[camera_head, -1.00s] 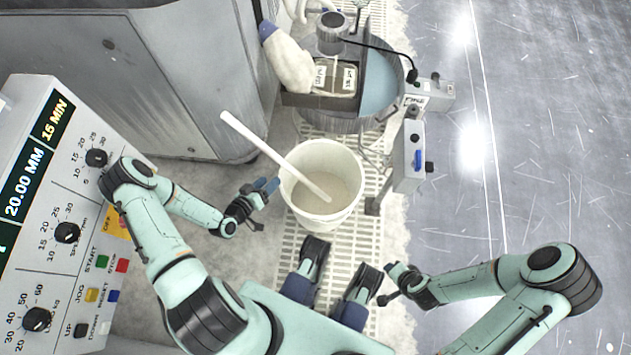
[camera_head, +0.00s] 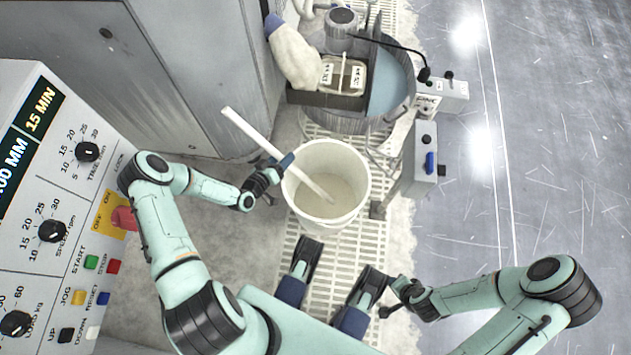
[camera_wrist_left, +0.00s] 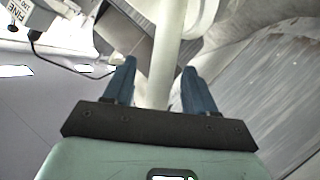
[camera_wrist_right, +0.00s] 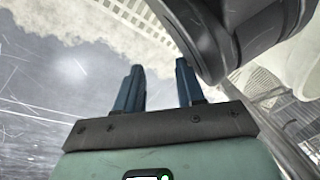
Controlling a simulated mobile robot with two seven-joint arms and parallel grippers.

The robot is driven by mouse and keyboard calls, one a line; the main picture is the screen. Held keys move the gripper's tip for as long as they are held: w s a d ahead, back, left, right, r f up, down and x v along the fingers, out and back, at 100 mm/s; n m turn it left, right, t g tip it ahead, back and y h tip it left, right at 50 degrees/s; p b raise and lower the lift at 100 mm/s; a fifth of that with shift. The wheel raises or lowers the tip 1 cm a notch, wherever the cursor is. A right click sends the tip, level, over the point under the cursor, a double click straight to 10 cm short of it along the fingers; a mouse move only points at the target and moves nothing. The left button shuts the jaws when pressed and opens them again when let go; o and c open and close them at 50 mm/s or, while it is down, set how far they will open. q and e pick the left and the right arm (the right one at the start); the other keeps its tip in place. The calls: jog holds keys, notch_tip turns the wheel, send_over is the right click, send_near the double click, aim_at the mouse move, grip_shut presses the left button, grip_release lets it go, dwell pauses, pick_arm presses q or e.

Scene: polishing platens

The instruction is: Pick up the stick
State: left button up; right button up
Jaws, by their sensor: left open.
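The stick (camera_head: 252,134) is long and white. It leans in the white bucket (camera_head: 327,222), its lower end in the pale contents and its upper end sticking out up and left over the rim. My left gripper (camera_head: 282,163) is at the stick by the bucket's left rim. In the left wrist view the stick (camera_wrist_left: 163,62) passes between the two parted blue fingers (camera_wrist_left: 158,84), which are not closed on it. My right gripper (camera_wrist_right: 160,84) is low at the right, away from the bucket; its fingers are apart with nothing between them.
A control panel (camera_head: 60,215) with knobs and buttons stands at the left. A grey cabinet (camera_head: 180,70) is behind the stick. A machine with a round basin (camera_head: 390,85) stands behind the bucket. The grey floor at the right is open.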

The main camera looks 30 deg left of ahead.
pick_arm(q)
jog(key=shift+x, duration=1.2)
grip_shut()
pick_arm(e)
jog(key=shift+s+d+f+g, duration=0.15)
jog(key=shift+s+f+g, duration=0.15)
jog(key=shift+s+f, duration=0.45)
jog(key=shift+r, duration=0.1)
